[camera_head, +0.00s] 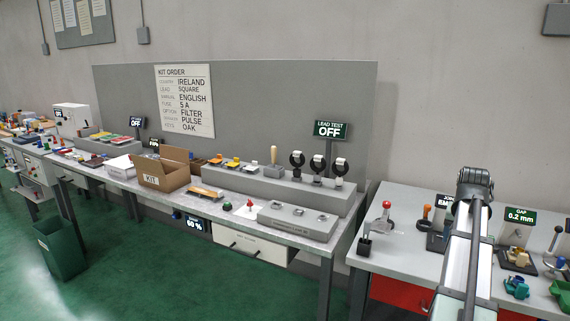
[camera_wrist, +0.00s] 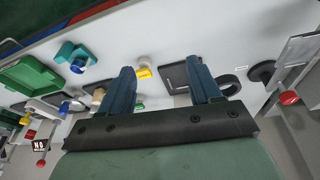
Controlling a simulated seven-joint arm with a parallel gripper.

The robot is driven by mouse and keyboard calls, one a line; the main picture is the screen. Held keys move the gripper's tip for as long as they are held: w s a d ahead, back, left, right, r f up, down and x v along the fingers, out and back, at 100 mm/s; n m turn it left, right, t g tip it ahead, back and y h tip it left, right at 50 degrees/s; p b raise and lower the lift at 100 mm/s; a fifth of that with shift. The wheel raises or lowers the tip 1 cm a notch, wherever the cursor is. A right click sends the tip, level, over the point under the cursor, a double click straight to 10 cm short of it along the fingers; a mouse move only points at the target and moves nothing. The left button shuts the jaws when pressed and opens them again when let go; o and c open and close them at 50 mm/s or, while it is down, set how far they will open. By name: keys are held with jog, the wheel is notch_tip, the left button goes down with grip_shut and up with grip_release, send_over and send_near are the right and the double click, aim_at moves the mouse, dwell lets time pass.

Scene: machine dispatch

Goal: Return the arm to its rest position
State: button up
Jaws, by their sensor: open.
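My gripper (camera_wrist: 160,66) shows in the wrist view with its two dark blue fingers apart and nothing between them. It is over a light worktop with small fixtures below and beyond the fingers. In the head view my arm rises in front of the right-hand table (camera_head: 400,215); the gripper itself cannot be made out there. No rest mark or cradle for the arm can be seen.
Around the fingers in the wrist view are a yellow knob (camera_wrist: 143,72), a black ring (camera_wrist: 229,85), a teal clamp (camera_wrist: 74,54), a green tray (camera_wrist: 35,76) and a red knob (camera_wrist: 290,98). In the head view, a red-knobbed lever (camera_head: 386,205) and a gap display (camera_head: 520,217) flank my arm.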

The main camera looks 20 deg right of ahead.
jog(key=w+a+f+n+g+y, duration=0.1)
jog(key=a+f+n, duration=0.1)
jog(key=a+f, duration=0.95)
jog(key=w+a+f+n+g+y, duration=0.1)
jog(key=a+f+n, duration=0.1)
jog(key=a+f, duration=1)
jog(key=w+a+f+n+g+y, duration=0.15)
jog(key=a+f, duration=0.65)
jog(key=f, duration=0.8)
jog(key=s+a+f+n+g, duration=0.3)
jog(key=s+a+f, duration=0.9)
jog(key=a+f, duration=0.25)
jog(key=s+a+f+n+g, duration=0.1)
jog(key=s+a+f, duration=0.2)
jog(key=s, duration=0.5)
jog(key=s+a+f+n+g, duration=0.1)
jog(key=s+a+f, duration=0.2)
jog(key=s+f, duration=0.2)
jog(key=s+h, duration=0.1)
jog(key=s, duration=0.2)
jog(key=shift+s+a+f, duration=0.2)
jog(key=shift+s, duration=0.1)
